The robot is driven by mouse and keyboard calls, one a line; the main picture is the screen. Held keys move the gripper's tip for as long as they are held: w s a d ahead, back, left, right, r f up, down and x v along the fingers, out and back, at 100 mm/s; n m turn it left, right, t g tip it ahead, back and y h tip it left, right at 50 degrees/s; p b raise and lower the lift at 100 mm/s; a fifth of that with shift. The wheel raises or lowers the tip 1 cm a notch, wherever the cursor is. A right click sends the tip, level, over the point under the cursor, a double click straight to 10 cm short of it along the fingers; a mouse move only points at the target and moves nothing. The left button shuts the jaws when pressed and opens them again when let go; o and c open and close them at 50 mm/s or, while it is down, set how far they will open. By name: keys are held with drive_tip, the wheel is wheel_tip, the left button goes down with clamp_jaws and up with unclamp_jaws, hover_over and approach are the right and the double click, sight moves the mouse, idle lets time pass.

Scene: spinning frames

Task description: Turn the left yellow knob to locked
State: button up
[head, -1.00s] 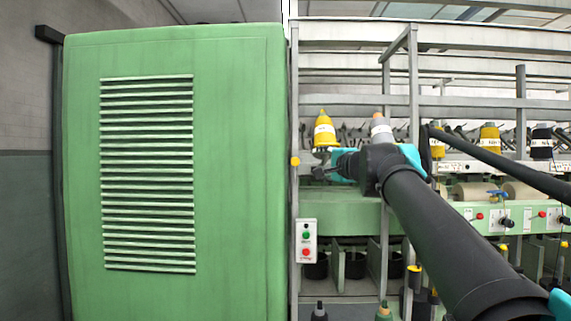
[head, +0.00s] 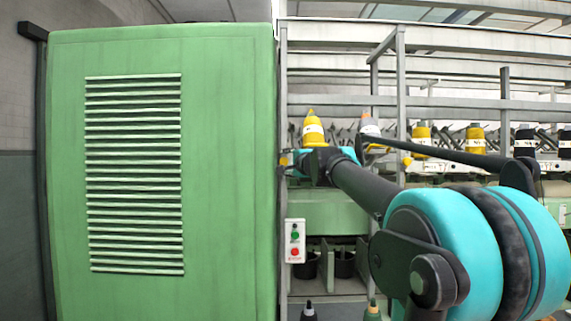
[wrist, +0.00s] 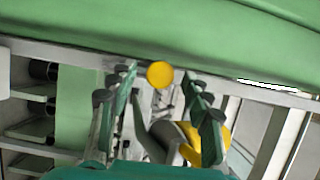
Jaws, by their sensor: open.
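The left yellow knob (head: 284,161) is on the grey upright post beside the green cabinet in the head view. In the wrist view the round yellow knob (wrist: 159,74) shows face-on, between and just beyond my fingertips. My gripper (wrist: 160,92) is open, with one finger on each side of the knob and a gap on both sides; I cannot tell whether the fingers reach around it. In the head view my gripper (head: 297,166) is right of the knob, close to the post. Any lock marking is too small to see.
A large green cabinet (head: 225,200) stands directly left of the post. A white button box (head: 295,241) hangs below. A second yellow knob (head: 407,161) is farther right.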

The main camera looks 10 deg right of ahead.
drive_tip(key=shift+w+a, duration=0.1)
drive_tip(key=shift+w, duration=0.3)
clamp_jaws()
drive_tip(key=shift+n, duration=0.3)
drive_tip(key=n+g+h, duration=0.1)
drive_tip(key=n, duration=0.2)
drive_tip(key=shift+r, duration=0.1)
drive_tip(key=shift+a+r+n+g+h, duration=0.1)
drive_tip(key=shift+n+g+h, duration=0.6)
drive_tip(key=shift+n, duration=1)
